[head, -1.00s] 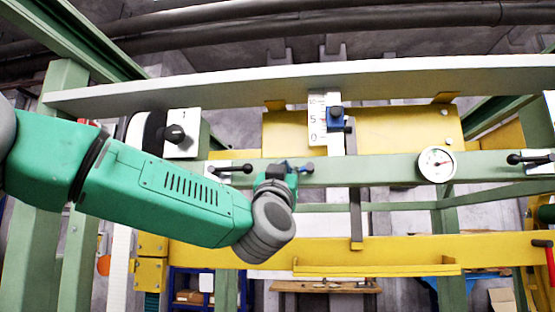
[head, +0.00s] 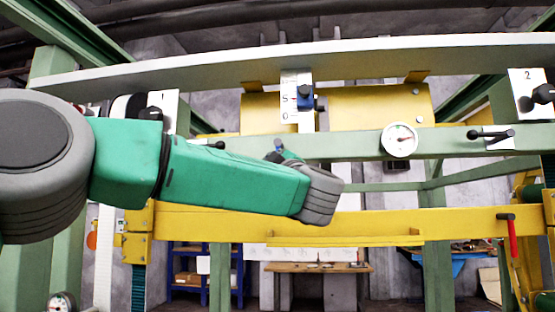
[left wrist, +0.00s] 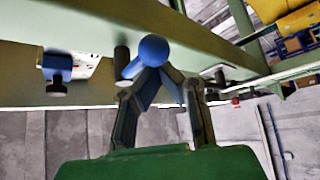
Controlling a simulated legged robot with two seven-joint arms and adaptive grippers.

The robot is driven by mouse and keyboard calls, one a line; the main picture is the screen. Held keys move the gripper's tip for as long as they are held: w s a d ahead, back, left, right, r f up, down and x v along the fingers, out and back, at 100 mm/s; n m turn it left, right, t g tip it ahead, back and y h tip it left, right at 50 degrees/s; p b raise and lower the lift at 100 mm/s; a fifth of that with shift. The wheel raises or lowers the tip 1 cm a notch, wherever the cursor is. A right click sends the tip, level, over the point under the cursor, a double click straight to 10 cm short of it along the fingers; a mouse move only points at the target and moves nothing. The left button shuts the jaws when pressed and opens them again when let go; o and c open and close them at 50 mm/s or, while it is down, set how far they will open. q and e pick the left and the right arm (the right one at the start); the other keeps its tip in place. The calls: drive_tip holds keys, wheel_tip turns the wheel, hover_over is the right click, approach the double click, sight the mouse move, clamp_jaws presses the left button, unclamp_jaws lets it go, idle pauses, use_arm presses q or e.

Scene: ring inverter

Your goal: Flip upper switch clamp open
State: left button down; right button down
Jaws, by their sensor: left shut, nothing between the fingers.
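My left gripper (left wrist: 160,82) is shut with nothing held, in the left wrist view. A blue ball knob (left wrist: 153,50) is at its fingertips; I cannot tell whether they touch. The knob also shows behind my arm in the head view (head: 279,144), in front of the green beam. A black post (left wrist: 122,62) stands just left of the ball. A blue slider clamp with a black knob (head: 305,97) is on the white scale plate above the beam. Black lever handles sit on the beam at left (head: 208,143) and right (head: 490,135). My right gripper is not in view.
A round gauge (head: 400,140) is on the green beam (head: 350,146). White plates marked 1 (head: 165,110) and 2 (head: 530,88) carry black knobs. A yellow beam (head: 400,224) crosses below, and a red-handled lever (head: 512,240) hangs at right.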

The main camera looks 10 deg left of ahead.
use_arm(q)
drive_tip(key=n, duration=0.1)
drive_tip(key=n+g+p, duration=0.1)
drive_tip(key=n+g, duration=0.1)
drive_tip(key=shift+d+f+n, duration=0.35)
drive_tip(key=shift+n, duration=0.05)
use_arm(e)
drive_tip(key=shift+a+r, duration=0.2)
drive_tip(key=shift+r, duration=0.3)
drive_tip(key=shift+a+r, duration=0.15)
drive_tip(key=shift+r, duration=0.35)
use_arm(q)
drive_tip(key=shift+a, duration=0.1)
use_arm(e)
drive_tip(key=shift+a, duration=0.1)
